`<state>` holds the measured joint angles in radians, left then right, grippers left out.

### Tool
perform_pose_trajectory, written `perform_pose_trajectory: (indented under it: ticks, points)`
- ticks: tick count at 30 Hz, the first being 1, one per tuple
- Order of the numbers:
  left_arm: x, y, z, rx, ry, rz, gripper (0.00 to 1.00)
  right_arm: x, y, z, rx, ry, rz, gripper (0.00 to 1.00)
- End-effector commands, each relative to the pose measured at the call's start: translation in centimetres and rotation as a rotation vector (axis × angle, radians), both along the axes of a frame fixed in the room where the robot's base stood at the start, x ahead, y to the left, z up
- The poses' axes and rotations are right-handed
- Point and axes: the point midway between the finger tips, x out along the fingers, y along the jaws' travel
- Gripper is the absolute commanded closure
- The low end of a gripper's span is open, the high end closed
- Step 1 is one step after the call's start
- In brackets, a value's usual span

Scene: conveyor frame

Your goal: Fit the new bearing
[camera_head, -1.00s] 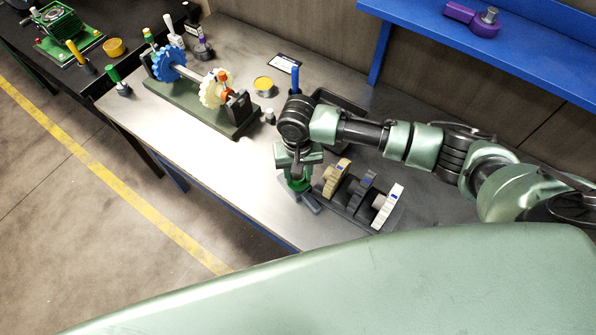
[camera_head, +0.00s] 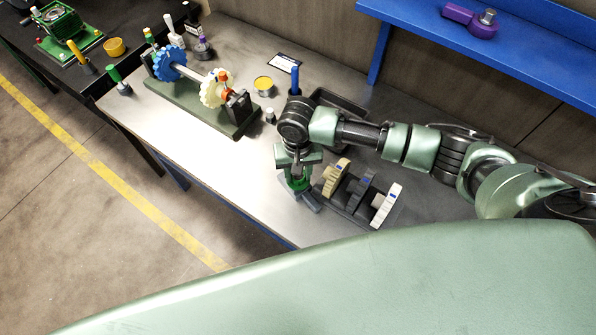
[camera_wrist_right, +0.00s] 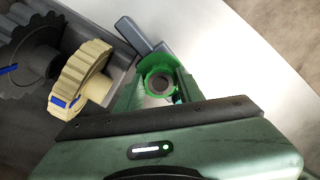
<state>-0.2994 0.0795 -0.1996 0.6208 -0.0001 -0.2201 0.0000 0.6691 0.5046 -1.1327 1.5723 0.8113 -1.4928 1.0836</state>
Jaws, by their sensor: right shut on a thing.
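My right gripper (camera_head: 297,184) points down near the front edge of the bench, left of a dark rack. It is shut on a bright green part with a dark round bore, which I take to be the bearing (camera_wrist_right: 158,84). The gripper hides much of this part in the head view. The conveyor frame (camera_head: 185,108) is a dark green base at the left. It carries a shaft with a blue gear (camera_head: 169,63) and a cream gear (camera_head: 215,89), and a dark end block (camera_head: 239,106) beside an orange-topped piece. My left gripper is not in view.
The rack (camera_head: 346,205) holds a tan gear (camera_head: 336,177), a dark grey gear (camera_head: 361,189) and a whitish gear (camera_head: 387,204). A yellow-topped tin (camera_head: 263,85) and a dark tray (camera_head: 340,104) stand behind. The bench front between frame and gripper is clear.

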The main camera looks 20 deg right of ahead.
Motion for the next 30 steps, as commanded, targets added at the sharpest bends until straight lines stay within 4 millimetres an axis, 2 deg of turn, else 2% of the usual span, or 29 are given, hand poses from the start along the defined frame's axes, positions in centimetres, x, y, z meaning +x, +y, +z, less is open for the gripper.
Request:
perform_pose_trajectory:
  ticks: [30]
  points:
    - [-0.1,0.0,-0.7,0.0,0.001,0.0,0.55,0.0,0.0,-3.0,0.0,0.001,-0.001,1.0]
